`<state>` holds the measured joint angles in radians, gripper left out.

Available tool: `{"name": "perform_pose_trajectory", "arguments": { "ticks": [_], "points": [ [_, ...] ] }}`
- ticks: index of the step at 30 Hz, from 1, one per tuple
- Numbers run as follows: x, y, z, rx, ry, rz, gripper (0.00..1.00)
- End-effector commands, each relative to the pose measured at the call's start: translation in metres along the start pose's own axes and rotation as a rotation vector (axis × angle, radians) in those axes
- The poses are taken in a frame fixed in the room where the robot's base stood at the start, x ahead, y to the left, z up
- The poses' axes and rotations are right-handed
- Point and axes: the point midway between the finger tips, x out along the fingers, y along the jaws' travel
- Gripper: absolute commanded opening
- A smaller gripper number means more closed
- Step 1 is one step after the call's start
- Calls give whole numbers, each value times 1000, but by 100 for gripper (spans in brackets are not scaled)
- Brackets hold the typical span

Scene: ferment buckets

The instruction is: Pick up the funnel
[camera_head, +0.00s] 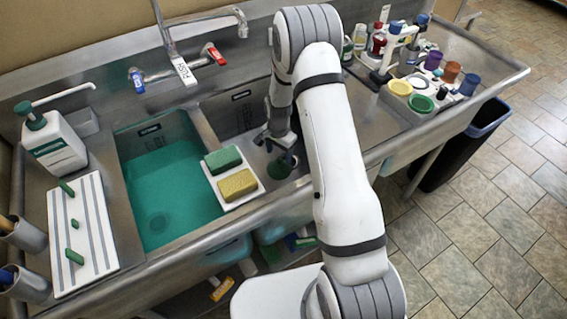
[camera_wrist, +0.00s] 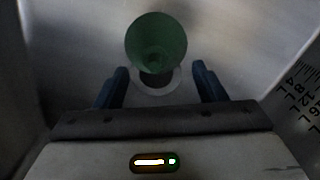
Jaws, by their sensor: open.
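The funnel (camera_wrist: 156,42) is a green cone, seen in the wrist view at the top middle, with a pale ring (camera_wrist: 157,82) just below it. In the head view the funnel (camera_head: 279,168) shows as a dark green shape in the right sink basin, partly hidden by my arm. My gripper (camera_wrist: 160,85) is open, with one blue finger on each side of the pale ring and the funnel just beyond the fingertips. Nothing is held. In the head view my gripper (camera_head: 284,150) reaches down into the right basin. I cannot tell whether a finger touches the funnel.
A white tray (camera_head: 236,204) with a green and a yellow sponge lies between the basins. The left basin holds green liquid (camera_head: 165,195). A faucet (camera_head: 170,50) rises behind. A soap bottle (camera_head: 52,145) and striped board (camera_head: 82,235) are left. Cups and bottles crowd the right counter.

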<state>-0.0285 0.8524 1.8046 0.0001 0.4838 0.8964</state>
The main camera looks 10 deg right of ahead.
Motion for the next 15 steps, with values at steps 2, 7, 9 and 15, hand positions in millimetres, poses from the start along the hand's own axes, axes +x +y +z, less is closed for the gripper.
{"name": "perform_pose_trajectory", "arguments": {
  "ticks": [2, 7, 9, 15],
  "points": [
    [11, 2, 3, -1, -3, 4, 64],
    [33, 2, 4, -2, -2, 2, 64],
    [38, 2, 4, -2, -1, 1, 64],
    [41, 2, 4, -2, 0, 0, 64]
  ]
}}
